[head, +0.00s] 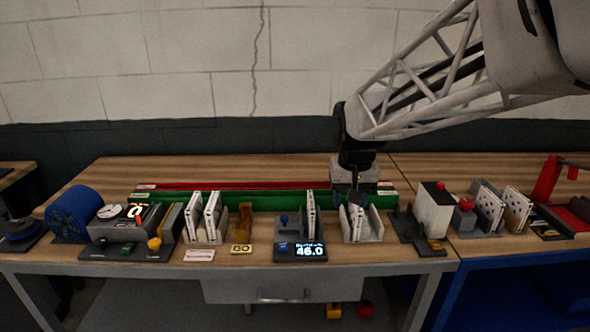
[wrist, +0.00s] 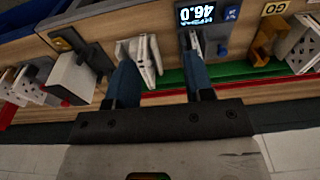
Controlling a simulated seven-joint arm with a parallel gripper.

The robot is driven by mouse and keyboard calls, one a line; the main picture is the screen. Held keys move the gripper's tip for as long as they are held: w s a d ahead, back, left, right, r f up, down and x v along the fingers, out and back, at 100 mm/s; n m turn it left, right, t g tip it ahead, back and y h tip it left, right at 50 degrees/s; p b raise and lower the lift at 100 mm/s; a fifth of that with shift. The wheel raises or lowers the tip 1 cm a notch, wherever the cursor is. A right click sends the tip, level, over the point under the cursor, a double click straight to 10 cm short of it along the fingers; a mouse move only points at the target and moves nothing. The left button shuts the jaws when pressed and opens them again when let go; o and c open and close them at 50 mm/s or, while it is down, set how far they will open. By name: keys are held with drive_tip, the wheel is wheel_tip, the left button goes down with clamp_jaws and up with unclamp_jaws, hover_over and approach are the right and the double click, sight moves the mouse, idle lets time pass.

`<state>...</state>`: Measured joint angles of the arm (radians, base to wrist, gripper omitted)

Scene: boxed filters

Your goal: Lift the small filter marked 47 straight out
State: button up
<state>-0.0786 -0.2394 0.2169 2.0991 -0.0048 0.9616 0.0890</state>
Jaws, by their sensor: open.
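My gripper (head: 354,202) is at the rack (head: 372,235) right of the lit display, pointing down. The wrist view shows its two blue fingers (wrist: 160,58) spread apart, with nothing visibly clamped. Thin white filters (wrist: 148,62) show between the fingers, closer to the left one; I cannot tell whether they touch. In the head view the gripper partly hides this rack's filters. Other white filters (head: 212,215) stand upright in a rack on the left, and one filter (head: 311,205) stands at the display unit. No mark 47 is legible, so I cannot tell which filter bears it.
The display unit (head: 301,250) reads 46.0. Left are a card marked 60 (head: 241,250), an orange-brown holder (head: 245,222), a dial device (head: 125,225) and a blue drum (head: 75,212). Right is a white block (head: 434,208). Green and red rails (head: 230,199) run behind.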

drive_tip(key=w+a+f, duration=0.3)
drive_tip(key=w, duration=0.6)
drive_tip(key=g, duration=0.1)
approach(311, 199)
wheel_tip(311, 199, down, 5)
drive_tip(key=shift+f, duration=0.2)
drive_tip(key=shift+f, duration=1.3)
drive_tip(key=shift+s+f, duration=0.1)
drive_tip(key=shift+f, duration=2.5)
clamp_jaws()
